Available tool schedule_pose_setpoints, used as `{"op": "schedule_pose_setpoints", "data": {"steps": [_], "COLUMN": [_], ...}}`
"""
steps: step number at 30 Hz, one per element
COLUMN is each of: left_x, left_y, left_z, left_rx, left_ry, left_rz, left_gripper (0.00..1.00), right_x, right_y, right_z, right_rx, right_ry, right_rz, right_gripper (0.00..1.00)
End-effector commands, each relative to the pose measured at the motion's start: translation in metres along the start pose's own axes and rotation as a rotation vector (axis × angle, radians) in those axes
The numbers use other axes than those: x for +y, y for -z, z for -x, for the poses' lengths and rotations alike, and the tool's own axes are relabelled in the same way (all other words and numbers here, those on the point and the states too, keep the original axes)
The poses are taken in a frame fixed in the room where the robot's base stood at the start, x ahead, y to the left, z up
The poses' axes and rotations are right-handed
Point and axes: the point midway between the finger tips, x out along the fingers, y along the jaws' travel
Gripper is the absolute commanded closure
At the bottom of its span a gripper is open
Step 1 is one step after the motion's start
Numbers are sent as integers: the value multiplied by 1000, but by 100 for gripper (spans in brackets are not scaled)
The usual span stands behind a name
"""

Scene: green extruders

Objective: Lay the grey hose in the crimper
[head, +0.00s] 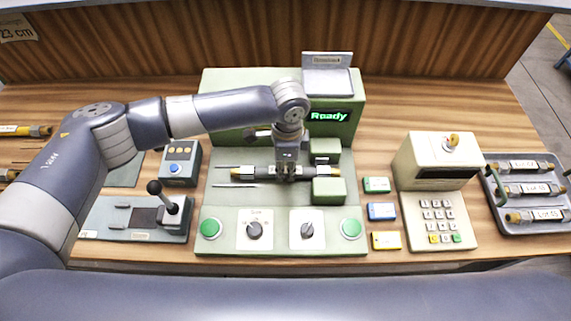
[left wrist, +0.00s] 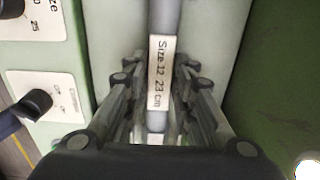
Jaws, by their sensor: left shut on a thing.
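The grey hose (head: 262,174) lies level across the bed of the green crimper (head: 228,85), its right end between two green blocks (head: 328,190). I cannot tell whether it touches the bed. My left gripper (head: 288,174) points down from above and is shut on the middle of the hose. In the left wrist view the hose (left wrist: 165,18) runs between the fingers of my left gripper (left wrist: 158,100), with a white label (left wrist: 160,75) reading "Size 12 23 cm". The crimper display reads "Ready". My right gripper is not in view.
Two knobs (head: 254,230) and two green buttons (head: 210,228) sit at the crimper's front. A lever device (head: 170,208) stands left. A keypad machine (head: 437,215) and a grey tray (head: 490,170) of hoses stand right, with small coloured boxes (head: 381,211) between.

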Motion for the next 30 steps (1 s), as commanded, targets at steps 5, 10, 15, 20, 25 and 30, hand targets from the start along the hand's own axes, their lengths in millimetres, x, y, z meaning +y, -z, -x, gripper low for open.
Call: {"op": "schedule_pose_setpoints", "data": {"steps": [5, 10, 15, 20, 25, 30], "left_x": [0, 0, 0, -1, -1, -1], "left_y": [0, 0, 0, 1, 0, 0], "left_z": [-1, -1, 2, 20, 57, 92], "left_rx": [0, 0, 0, 2, 2, 2], "left_ry": [-1, -1, 0, 2, 4, 2], "left_rz": [0, 0, 0, 0, 0, 0], "left_gripper": [56, 56, 56, 56, 56, 56], "right_x": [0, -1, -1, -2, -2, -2], "right_y": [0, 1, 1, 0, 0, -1], "right_z": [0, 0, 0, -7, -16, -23], "right_rx": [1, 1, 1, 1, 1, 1], "right_ry": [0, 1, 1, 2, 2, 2], "right_rz": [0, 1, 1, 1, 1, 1], "right_gripper": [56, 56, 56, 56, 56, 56]}}
